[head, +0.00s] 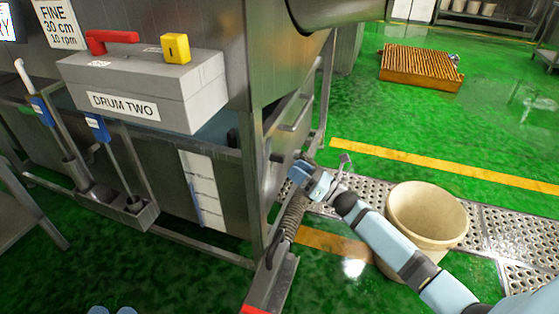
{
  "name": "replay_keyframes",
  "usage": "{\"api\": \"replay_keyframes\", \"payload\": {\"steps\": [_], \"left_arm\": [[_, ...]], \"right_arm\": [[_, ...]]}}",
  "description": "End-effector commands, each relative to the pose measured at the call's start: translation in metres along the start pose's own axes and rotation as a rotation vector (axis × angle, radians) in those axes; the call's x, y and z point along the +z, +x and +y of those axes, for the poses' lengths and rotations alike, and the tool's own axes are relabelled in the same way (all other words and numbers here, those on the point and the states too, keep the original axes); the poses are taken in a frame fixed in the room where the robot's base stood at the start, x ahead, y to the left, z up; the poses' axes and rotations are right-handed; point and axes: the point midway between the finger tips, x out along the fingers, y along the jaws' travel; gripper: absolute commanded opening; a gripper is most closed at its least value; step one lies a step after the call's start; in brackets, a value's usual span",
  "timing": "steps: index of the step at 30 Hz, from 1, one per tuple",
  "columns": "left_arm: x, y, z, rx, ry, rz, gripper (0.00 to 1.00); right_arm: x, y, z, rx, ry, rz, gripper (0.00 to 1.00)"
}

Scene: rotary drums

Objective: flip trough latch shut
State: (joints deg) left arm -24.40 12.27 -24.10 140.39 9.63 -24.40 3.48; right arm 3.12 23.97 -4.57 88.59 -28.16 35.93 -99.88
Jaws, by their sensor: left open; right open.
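The steel drum machine (140,160) fills the left side, with a blue-grey tank or trough body under its box. My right gripper (297,180) is beside the machine's right-hand corner post, its arm coming in from the lower right. Its jaws are small in view and no held object shows. A small metal lever (345,159) stands just right of the gripper; I cannot tell whether it is the trough latch or whether the gripper touches it. Two pale blue tips of my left gripper (112,310) show at the bottom edge, apart and empty.
A coiled spring (291,217) and a red-ended pedal (270,283) lie below the gripper. Wet green floor is open toward the orange slatted pallet (420,68).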

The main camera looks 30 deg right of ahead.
Motion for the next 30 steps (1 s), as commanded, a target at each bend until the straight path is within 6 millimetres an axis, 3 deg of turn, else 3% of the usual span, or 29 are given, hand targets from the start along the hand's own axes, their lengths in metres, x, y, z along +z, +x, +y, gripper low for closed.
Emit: {"api": "replay_keyframes", "payload": {"steps": [3,9,22,23,29,30], "left_arm": [[0.009,0.000,-0.001,0.003,-0.001,-0.023,0.43],[0.017,0.000,-0.002,0.006,-0.002,-0.052,0.43],[0.020,0.000,-0.003,0.007,-0.001,-0.070,0.43],[0.020,0.000,-0.003,0.007,-0.001,-0.069,0.43],[0.019,0.000,-0.003,0.008,0.000,-0.065,0.43],[0.019,0.000,-0.003,0.008,0.000,-0.065,0.43]], "right_arm": [[-0.001,0.026,-0.001,0.002,-0.001,-0.002,0.49],[0.000,0.054,0.000,0.001,0.001,-0.001,0.49],[0.000,0.066,0.000,-0.001,0.002,0.001,0.49],[0.000,0.066,0.000,-0.001,0.002,0.001,0.47],[0.000,0.065,0.000,-0.001,0.002,0.000,0.01],[0.000,0.065,0.000,-0.001,0.002,0.000,0.00]]}}
